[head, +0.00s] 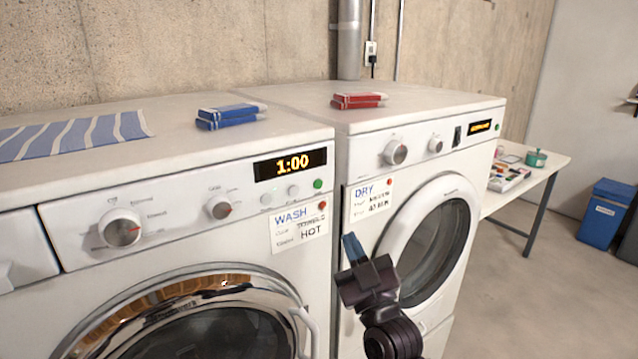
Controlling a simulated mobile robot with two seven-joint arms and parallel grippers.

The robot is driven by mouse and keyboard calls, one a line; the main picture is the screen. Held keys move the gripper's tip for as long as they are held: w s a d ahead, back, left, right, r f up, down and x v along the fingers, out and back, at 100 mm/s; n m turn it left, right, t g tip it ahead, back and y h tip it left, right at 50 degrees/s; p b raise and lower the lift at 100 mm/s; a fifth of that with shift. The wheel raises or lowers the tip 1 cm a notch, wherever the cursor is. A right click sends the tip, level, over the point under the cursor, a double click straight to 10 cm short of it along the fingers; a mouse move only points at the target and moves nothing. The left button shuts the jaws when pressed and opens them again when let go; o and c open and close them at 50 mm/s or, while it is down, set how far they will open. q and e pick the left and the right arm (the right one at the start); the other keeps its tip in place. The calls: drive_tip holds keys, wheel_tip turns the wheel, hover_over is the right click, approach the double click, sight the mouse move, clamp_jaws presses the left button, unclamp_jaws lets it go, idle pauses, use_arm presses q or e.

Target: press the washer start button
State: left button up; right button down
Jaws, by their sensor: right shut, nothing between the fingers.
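The washer (70,190) stands at the left, with a WASH card (298,228) on its front. Its display (290,164) reads 1:00. A green button (318,183) sits below the display at the right end of the panel, beside two pale buttons (279,195). The washer's round chrome-rimmed door (215,285) looks closed. My right gripper (353,247) is shut and empty. It shows in front of the gap between washer and dryer, below and to the right of the green button, apart from it. My left gripper is out of view.
The dryer (420,115) stands to the right with its own green button (497,127). Blue boxes (230,115), red boxes (358,100) and a striped cloth (75,135) lie on top. A table (545,163) and a blue bin (605,213) stand further right.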

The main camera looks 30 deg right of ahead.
sight(318, 184)
wheel_tip(318, 184, up, 7)
drive_tip(key=s+d+m+t+h, duration=0.1)
drive_tip(key=h, duration=0.2)
drive_tip(key=shift+f+t, duration=0.15)
drive_tip(key=shift+t, duration=0.25)
drive_tip(key=shift+w+a+b, duration=0.15)
drive_tip(key=shift+w+b, duration=0.1)
drive_tip(key=shift+w, duration=1.95)
drive_tip(key=shift+w+a+b, duration=0.15)
drive_tip(key=shift+w+b, duration=0.05)
drive_tip(key=shift+w, duration=2)
